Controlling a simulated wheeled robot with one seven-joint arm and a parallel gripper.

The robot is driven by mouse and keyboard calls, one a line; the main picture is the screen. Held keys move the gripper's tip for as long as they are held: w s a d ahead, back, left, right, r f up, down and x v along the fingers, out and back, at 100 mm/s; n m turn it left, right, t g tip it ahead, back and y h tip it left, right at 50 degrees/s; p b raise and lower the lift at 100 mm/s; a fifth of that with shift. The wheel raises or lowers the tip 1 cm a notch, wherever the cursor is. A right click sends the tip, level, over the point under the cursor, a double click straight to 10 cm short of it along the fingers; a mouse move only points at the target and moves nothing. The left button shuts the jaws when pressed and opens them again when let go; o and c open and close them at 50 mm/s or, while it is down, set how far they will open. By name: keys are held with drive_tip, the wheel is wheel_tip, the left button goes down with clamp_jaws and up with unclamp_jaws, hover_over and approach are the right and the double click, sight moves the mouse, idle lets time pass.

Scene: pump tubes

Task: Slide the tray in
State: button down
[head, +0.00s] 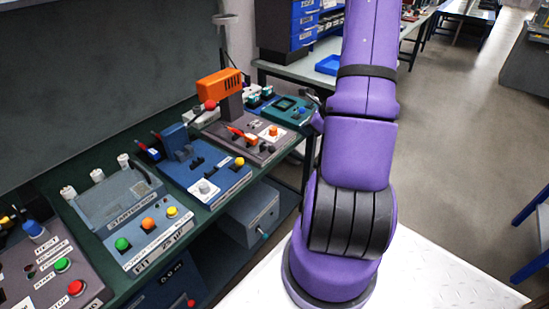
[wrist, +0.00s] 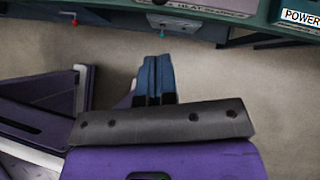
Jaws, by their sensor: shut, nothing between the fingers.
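A grey box-shaped tray (head: 252,211) sits under the green bench, with its front sticking out past the bench edge. A light-blue knob (head: 263,233) is on its front. In the wrist view the grey front (wrist: 190,27) is at the top, with the knob (wrist: 162,33) just beyond my fingertips in the picture. My gripper (wrist: 155,58) has blue fingers pressed together with nothing between them. I cannot tell its distance to the knob. In the head view my arm hides the gripper.
A dark blue drawer (head: 165,290) with a red knob (head: 190,302) is left of the tray. The green bench (head: 183,225) carries several button panels, including one with an orange block (head: 220,84). Open floor (head: 450,130) lies to the right.

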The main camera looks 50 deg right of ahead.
sight(250, 134)
drive_tip(key=w+a+f+m, duration=0.1)
drive_tip(key=w+a+f, duration=0.1)
drive_tip(key=w+f, duration=0.6)
wheel_tip(250, 134, down, 3)
drive_tip(key=shift+w+a+r, duration=0.15)
drive_tip(key=shift+a+r, duration=0.05)
drive_tip(key=shift+a, duration=0.15)
drive_tip(key=w, duration=0.9)
drive_tip(key=w+a, duration=0.1)
drive_tip(key=w, duration=0.3)
drive_tip(key=shift+w+a, duration=0.1)
drive_tip(key=shift+w, duration=0.1)
drive_tip(key=shift+w+r, duration=0.1)
drive_tip(key=shift+w, duration=0.3)
drive_tip(key=shift+a, duration=0.1)
